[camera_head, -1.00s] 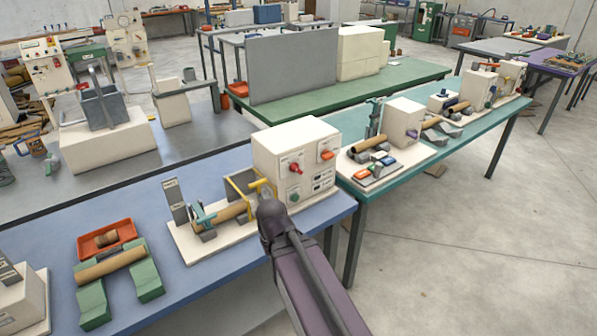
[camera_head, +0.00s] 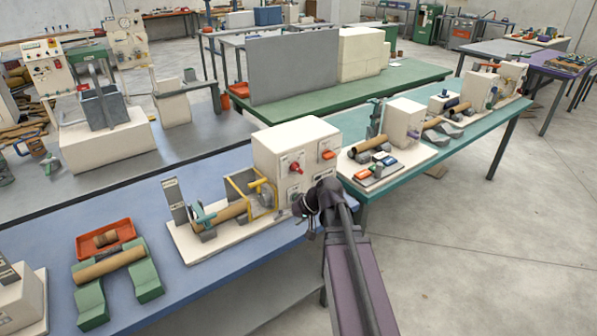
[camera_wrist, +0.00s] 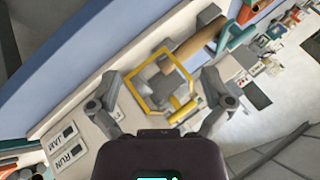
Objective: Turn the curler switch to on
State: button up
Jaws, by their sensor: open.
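The winder's cream control box (camera_head: 290,140) stands on the blue table. Its front carries a red knob (camera_head: 296,168), an orange switch (camera_head: 328,155) and small labels too small to read. I cannot tell which control is the curler switch. My gripper (camera_head: 306,218) is in front of the box's lower front, apart from the red knob, and hides part of the panel. In the wrist view my gripper (camera_wrist: 162,104) is open and empty, with its fingers spread either side of the yellow guard frame (camera_wrist: 187,77), which lies beyond them.
A brown tube (camera_head: 235,210) lies on the winder's base beside the yellow guard. RUN (camera_wrist: 70,150) and JAM labels show at lower left in the wrist view. An orange tray (camera_head: 105,232) and green cradle (camera_head: 147,282) sit left. The floor at right is clear.

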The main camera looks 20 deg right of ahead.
jog(key=w+d+r+m+t+y, duration=0.15)
jog(key=w+d+r+t, duration=0.3)
jog(key=d, duration=0.55)
jog(key=m+t+b, duration=0.1)
jog(key=m+t, duration=0.1)
jog(key=t, duration=0.2)
send_near(298, 169)
jog(key=s+d, duration=0.2)
jog(key=d, duration=0.1)
jog(key=shift+w+a+r+n+g, duration=0.1)
jog(key=shift+a+r+n+g, duration=0.1)
jog(key=shift+n+g, duration=0.05)
jog(key=shift+w+a+f, duration=0.1)
jog(key=b+x, duration=0.3)
jog(key=x, duration=1)
jog(key=shift+w+a+f, duration=0.1)
jog(key=shift+w+a, duration=0.05)
jog(key=shift+w, duration=0.1)
jog(key=c, duration=1.1)
